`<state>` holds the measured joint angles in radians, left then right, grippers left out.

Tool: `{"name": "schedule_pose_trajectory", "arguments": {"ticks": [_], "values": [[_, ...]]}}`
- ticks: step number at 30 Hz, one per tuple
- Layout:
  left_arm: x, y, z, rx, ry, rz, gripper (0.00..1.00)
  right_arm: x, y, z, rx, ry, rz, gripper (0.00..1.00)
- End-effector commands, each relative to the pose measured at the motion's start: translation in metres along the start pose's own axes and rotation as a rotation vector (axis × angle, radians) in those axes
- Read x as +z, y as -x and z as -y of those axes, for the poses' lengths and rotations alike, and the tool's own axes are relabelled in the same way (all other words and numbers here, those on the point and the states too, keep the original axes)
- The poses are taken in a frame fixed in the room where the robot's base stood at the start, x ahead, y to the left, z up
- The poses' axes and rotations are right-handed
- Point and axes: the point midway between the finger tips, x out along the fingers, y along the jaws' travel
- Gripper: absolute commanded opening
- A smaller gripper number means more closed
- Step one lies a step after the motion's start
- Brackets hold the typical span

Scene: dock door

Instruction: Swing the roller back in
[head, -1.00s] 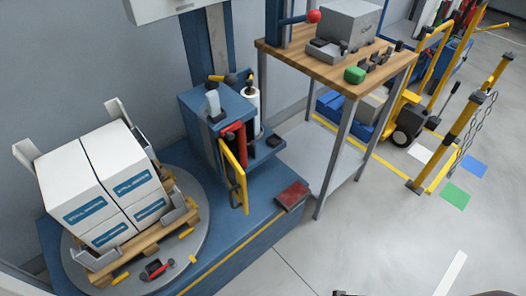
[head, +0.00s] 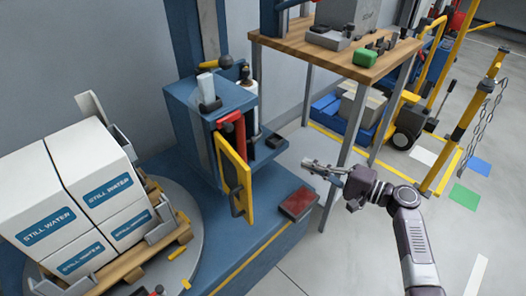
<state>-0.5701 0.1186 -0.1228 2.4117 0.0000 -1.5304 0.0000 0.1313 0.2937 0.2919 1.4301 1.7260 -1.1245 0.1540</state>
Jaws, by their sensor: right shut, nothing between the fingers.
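The blue wrapper carriage (head: 180,104) stands on the machine's mast. A yellow swing frame (head: 232,176) with a dark handle (head: 237,201) stands out from its front. A red upright part (head: 239,132) sits behind the frame, and a white film roll (head: 254,92) stands behind that, partly hidden. I cannot tell clearly which part is the roller. My right gripper (head: 306,165) is shut and empty, to the right of the yellow frame and apart from it, in front of the bench leg. My left gripper is out of view.
A turntable (head: 191,222) carries a pallet of white cartons (head: 115,190) at left. A red pedal (head: 299,202) sits on the blue base (head: 262,222). A wooden-topped bench (head: 374,67) stands behind my gripper. Open floor (head: 340,250) lies in front.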

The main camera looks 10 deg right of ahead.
Motion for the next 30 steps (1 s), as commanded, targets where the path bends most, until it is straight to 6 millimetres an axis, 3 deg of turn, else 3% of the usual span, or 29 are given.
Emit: {"name": "schedule_pose_trajectory", "arguments": {"ticks": [3, 6, 19, 23, 30], "values": [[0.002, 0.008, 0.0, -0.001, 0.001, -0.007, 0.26, -0.001, 0.003, 0.023, -0.067, 0.004, 0.02, 0.0], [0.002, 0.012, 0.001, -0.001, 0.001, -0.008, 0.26, -0.001, 0.004, 0.033, -0.089, 0.005, 0.027, 0.0], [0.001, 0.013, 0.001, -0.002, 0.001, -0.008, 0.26, 0.0, -0.001, 0.034, -0.092, 0.005, 0.028, 0.0], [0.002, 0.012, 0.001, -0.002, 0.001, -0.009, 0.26, 0.001, -0.018, 0.036, -0.092, 0.006, 0.03, 0.0], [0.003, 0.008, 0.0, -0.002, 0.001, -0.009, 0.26, 0.002, -0.07, 0.04, -0.093, 0.005, 0.03, 0.0]]}}
